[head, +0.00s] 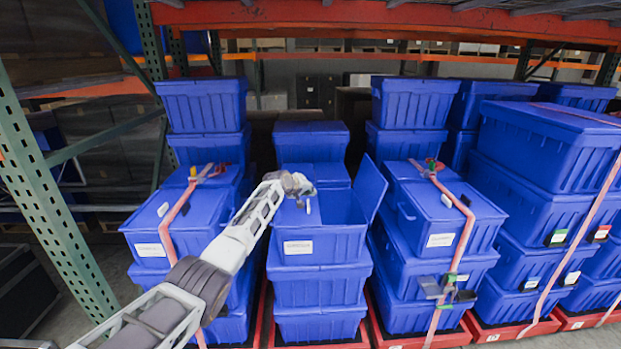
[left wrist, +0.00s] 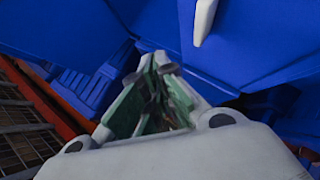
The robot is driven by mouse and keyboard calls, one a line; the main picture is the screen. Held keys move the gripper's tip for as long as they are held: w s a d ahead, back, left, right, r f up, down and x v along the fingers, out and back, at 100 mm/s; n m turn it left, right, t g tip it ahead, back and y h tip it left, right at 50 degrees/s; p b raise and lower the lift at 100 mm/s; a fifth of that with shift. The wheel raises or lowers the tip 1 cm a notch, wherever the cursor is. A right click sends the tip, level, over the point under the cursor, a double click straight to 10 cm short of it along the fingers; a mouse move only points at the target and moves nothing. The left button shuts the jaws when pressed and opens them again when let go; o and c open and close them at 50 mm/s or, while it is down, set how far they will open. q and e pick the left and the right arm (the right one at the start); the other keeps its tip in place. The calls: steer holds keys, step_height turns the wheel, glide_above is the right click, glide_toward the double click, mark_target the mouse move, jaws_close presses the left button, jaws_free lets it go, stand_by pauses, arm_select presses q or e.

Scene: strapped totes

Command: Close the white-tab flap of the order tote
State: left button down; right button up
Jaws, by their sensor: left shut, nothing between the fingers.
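The order tote (head: 325,246) is the open blue tote on top of the middle stack, with a white label on its front. Its left flap (head: 292,216), bearing the white tab (head: 308,206), lies over the left part of the opening; I cannot tell whether it is fully flat. The right flap (head: 370,188) stands up, leaning outward. The white tab also shows in the left wrist view (left wrist: 204,20). My left gripper (head: 306,188) is shut and empty, just above and behind the tab; I cannot tell whether it touches the flap. My right gripper is not in view.
Strapped tote stacks stand close on the left (head: 180,228) and right (head: 448,222). Taller blue stacks are behind. A green rack post (head: 50,215) is at the left and an orange beam (head: 400,14) runs overhead. Red pallets lie underneath.

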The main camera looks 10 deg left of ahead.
arm_select(q)
steer(key=shift+r, duration=0.35)
steer(key=shift+s+d+r, duration=0.1)
steer(key=shift+s+r, duration=0.05)
steer(key=shift+s, duration=0.1)
steer(key=shift+s+d+r, duration=0.1)
steer(key=shift+s+r, duration=0.45)
steer(key=shift+s, duration=0.05)
steer(key=s+d+r, duration=0.1)
steer(key=s+r, duration=0.4)
steer(key=shift+d+r+b, duration=0.2)
steer(key=shift+d+b, duration=0.05)
steer(key=shift+b, duration=0.2)
steer(key=shift+f, duration=0.1)
